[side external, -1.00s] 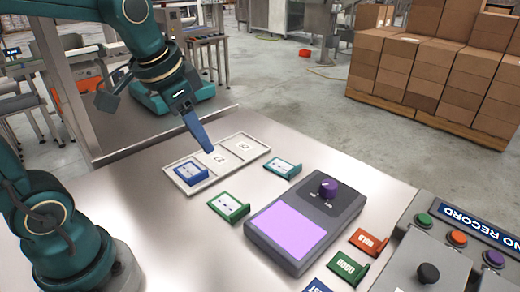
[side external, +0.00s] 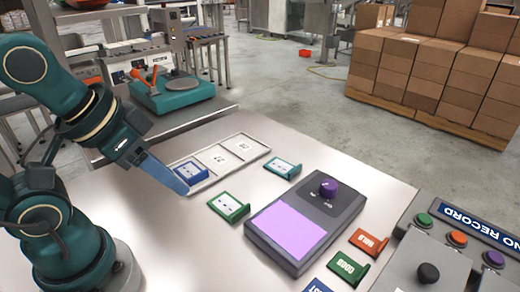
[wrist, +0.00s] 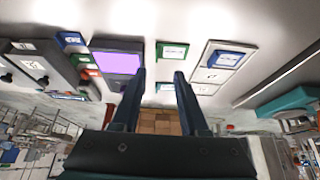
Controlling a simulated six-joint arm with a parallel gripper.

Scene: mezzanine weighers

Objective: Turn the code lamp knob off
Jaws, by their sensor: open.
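The code lamp is a dark grey box with a lit purple panel (side external: 286,228). It lies on the metal table in the side view, and the lit panel also shows in the wrist view (wrist: 119,63). Its purple knob (side external: 328,187) sits on a black plate at the box's far end. My gripper (side external: 182,188) is well to the left of the box, above the table by the near left end of the white tray. In the wrist view my gripper (wrist: 161,78) has its two fingers apart with nothing between them.
A white tray (side external: 222,174) holds a blue card block (side external: 190,172). A green card block (side external: 229,207) and a teal one (side external: 281,169) lie between tray and lamp. Red (side external: 368,242) and green (side external: 347,268) tags and a button console (side external: 440,254) stand right of it.

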